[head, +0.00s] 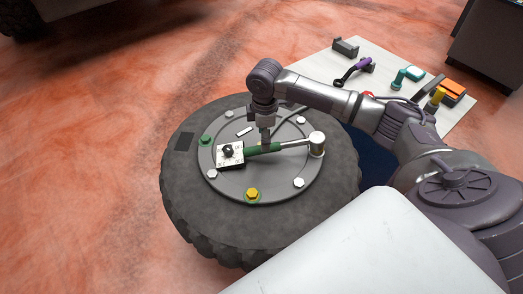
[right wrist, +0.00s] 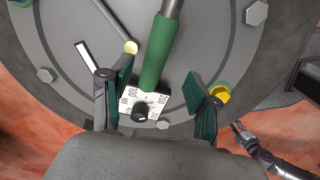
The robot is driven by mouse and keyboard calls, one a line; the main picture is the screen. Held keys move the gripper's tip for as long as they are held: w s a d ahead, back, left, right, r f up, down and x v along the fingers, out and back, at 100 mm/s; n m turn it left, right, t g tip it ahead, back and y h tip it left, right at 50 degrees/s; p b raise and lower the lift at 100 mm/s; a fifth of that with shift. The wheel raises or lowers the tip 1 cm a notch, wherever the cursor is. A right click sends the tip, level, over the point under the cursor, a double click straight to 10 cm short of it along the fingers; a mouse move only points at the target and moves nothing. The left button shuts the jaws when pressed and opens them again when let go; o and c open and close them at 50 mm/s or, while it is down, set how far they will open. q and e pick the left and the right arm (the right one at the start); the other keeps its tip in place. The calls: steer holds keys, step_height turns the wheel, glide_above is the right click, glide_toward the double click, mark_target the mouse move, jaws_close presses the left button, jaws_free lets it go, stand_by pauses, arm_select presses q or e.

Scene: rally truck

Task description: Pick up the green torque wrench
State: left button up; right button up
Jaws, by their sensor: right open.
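The green torque wrench (head: 263,149) lies across the grey hub of the tyre. Its green handle is in the middle, its silver socket head at the right, and a white dial block with a black knob at the left end. In the right wrist view the green handle (right wrist: 160,52) runs down to the white scale block. My right gripper (head: 265,135) is directly over the handle and partly hides it. In the right wrist view my right gripper (right wrist: 158,80) is open, with one finger on each side of the wrench. My left gripper is not in view in the head view.
The big tyre (head: 180,200) lies flat on the reddish floor. Its hub (head: 225,190) carries several bolts, including a yellow bolt (head: 252,195) and a green one (head: 206,140). A pale mat (head: 325,66) at the upper right holds several tools. A dark cabinet (head: 490,45) stands behind it.

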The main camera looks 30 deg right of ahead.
steer(key=f, duration=0.2)
steer(key=f+b, duration=0.1)
steer(key=f, duration=0.1)
steer(key=w+f, duration=0.1)
steer(key=f, duration=0.1)
steer(key=shift+f+b, duration=0.3)
steer(key=shift+f, duration=0.15)
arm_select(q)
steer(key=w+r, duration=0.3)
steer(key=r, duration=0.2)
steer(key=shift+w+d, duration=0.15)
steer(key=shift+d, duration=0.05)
arm_select(e)
steer(key=shift+s, duration=0.1)
jaws_close()
steer(key=shift+a, duration=0.1)
